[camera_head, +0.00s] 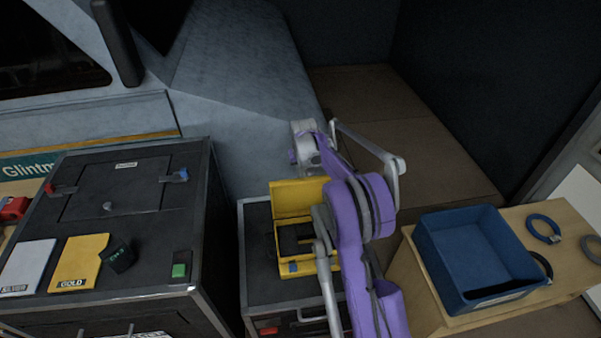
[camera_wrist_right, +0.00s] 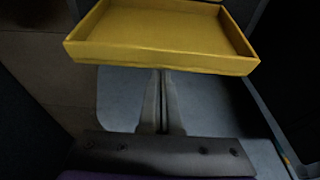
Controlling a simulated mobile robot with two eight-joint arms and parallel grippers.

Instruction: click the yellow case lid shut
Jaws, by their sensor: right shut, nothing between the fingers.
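The yellow case (camera_head: 291,267) sits on a dark cabinet, with dark contents in its base. Its lid (camera_head: 291,196) stands raised at the back edge, well open. In the right wrist view the lid (camera_wrist_right: 160,58) fills the top as a shallow yellow tray with a raised rim. My right gripper (camera_wrist_right: 163,74) is shut and empty, its fingertips close to the lid's near edge; I cannot tell whether they touch it. In the head view my purple right arm covers the case's right side, and the fingertips do not show clearly. My left gripper is not in view.
The dark cabinet top (camera_head: 256,225) has some bare room left of the case. A blue bin (camera_head: 468,250) stands on a wooden surface at right, beside a blue cable coil (camera_head: 543,229). A black machine (camera_head: 140,235) with silver and gold cards stands at left.

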